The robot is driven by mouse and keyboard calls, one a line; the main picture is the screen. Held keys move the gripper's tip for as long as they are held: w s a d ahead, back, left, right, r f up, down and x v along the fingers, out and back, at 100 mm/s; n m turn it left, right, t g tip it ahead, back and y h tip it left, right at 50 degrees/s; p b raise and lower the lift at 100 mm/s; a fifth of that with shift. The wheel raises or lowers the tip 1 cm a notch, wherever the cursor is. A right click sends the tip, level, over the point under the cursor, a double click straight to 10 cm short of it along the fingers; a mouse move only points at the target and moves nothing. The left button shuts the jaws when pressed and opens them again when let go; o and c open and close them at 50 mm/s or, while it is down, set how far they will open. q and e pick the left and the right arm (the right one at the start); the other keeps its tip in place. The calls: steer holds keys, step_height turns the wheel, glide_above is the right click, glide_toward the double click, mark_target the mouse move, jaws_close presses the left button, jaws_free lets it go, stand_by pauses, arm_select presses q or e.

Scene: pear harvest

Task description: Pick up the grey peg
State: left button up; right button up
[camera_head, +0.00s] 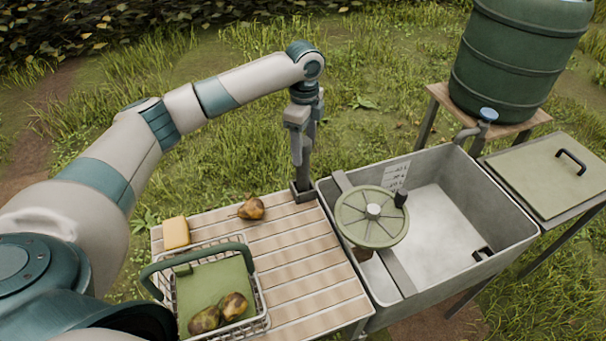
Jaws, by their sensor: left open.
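My left gripper (302,160) points straight down over the back right corner of the slatted table, beside the sink. It is open. A dark grey block (303,194) sits on that corner directly below the fingertips. A slim grey upright part rises from it between the fingers. It looks like the grey peg, but finger and peg are hard to tell apart here. I cannot tell whether the fingers touch it. My right gripper is not in view.
The slatted table (300,265) holds a brown pear (251,207), a yellow block (175,232) and a wire basket (262,300) with two pears. A grey sink (520,228) with a round green disc (363,230) adjoins it. A green barrel (515,60) stands behind. The table's middle is clear.

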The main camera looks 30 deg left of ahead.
mark_target(303, 170)
arm_select(q)
steer(key=shift+f, duration=0.25)
step_height(303, 170, down, 5)
steer(key=p, duration=0.2)
steer(key=shift+a+r+p, duration=0.1)
steer(key=shift+a+p, duration=0.05)
steer(key=shift+p, duration=0.2)
steer(key=shift+r, duration=0.1)
jaws_close()
